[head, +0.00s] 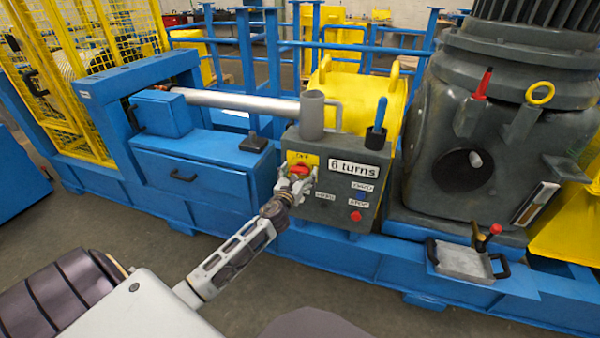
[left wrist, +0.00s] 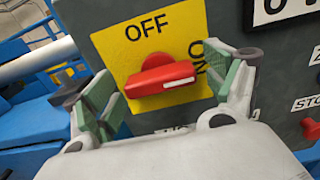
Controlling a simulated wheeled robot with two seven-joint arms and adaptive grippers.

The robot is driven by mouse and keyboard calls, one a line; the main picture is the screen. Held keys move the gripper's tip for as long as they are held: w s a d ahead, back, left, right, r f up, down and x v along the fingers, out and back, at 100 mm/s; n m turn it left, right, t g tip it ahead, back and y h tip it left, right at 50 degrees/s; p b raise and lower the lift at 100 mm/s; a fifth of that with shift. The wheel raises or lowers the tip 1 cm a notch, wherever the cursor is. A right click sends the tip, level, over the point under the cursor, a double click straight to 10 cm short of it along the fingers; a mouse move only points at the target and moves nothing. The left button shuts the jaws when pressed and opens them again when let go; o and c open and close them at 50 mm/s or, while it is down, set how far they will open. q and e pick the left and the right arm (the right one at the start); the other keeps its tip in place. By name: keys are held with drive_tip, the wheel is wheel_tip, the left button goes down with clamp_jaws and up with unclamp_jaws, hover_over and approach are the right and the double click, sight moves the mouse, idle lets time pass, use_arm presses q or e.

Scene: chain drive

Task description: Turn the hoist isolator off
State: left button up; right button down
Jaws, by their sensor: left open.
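The hoist isolator is a red rotary handle (left wrist: 162,76) on a yellow plate (left wrist: 120,42) marked OFF at the top and ON at the right. The handle lies roughly level, and its white mark is at its right end, toward ON. The isolator handle (head: 300,171) also shows in the head view, on the front of the grey control box (head: 322,212). My left gripper (head: 296,184) is right in front of it. In the left wrist view the open left gripper (left wrist: 172,98) has one green-padded finger on each side of the handle, both apart from it. My right gripper is not in view.
The control box also carries a "6 turns" sign (head: 353,169), a blue button (head: 361,195) and a red button (head: 356,215). A grey mug (head: 312,115) and a blue-handled tool (head: 377,125) are on its top. A tray (head: 466,262) sits at the right.

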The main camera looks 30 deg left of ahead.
use_arm(q)
drive_tip(key=shift+w+a, duration=0.1)
drive_tip(key=shift+w, duration=0.25)
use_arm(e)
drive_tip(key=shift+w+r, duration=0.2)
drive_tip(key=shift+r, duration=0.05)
use_arm(q)
drive_tip(key=c, duration=1)
